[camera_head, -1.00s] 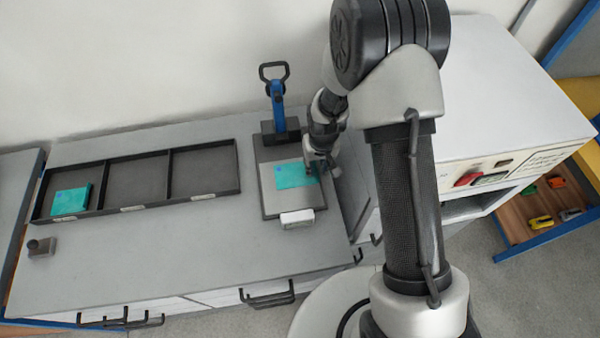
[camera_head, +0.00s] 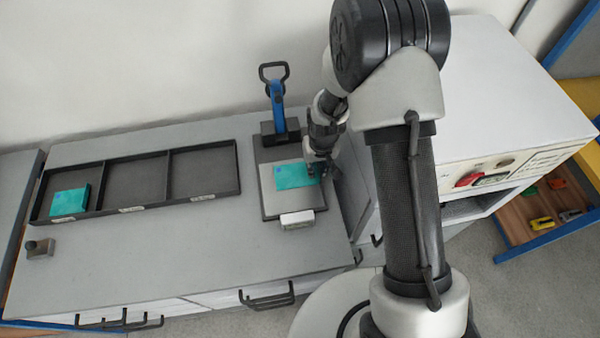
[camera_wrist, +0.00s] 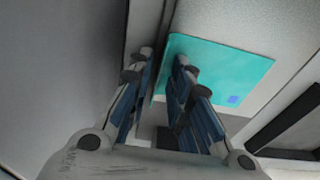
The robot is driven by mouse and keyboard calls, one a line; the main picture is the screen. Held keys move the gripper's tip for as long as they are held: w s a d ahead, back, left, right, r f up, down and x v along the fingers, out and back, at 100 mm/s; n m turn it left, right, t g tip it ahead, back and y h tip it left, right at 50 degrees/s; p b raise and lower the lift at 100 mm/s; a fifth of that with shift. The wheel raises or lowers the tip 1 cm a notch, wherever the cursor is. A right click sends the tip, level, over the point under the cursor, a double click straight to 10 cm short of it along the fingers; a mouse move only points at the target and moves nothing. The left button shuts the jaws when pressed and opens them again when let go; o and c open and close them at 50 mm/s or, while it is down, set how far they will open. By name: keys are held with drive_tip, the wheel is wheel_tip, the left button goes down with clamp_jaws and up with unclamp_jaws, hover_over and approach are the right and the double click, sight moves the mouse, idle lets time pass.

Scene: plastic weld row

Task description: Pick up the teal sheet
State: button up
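A teal sheet (camera_head: 293,176) lies on the grey plate of a press-like stand (camera_head: 290,202), with its right end beside my gripper (camera_head: 318,172). In the wrist view the sheet (camera_wrist: 222,68) is flat, with a small blue square near one corner. My gripper (camera_wrist: 163,58) shows two blue-and-grey fingers with a gap between them. The right finger overlaps the sheet's edge in that view; the left one is outside it. I cannot tell whether either finger touches the sheet. Another teal piece (camera_head: 69,202) lies in the tray's left compartment.
A dark three-compartment tray (camera_head: 137,208) lies left on the grey bench (camera_head: 180,250); its middle and right compartments are empty. A blue lever (camera_head: 278,105) rises behind the plate. A small grey block (camera_head: 40,248) stands at front left. A white cabinet (camera_head: 500,90) is on the right.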

clamp_jaws()
wheel_tip(320, 180, up, 20)
drive_tip(key=p, duration=0.5)
drive_tip(key=shift+r, duration=0.25)
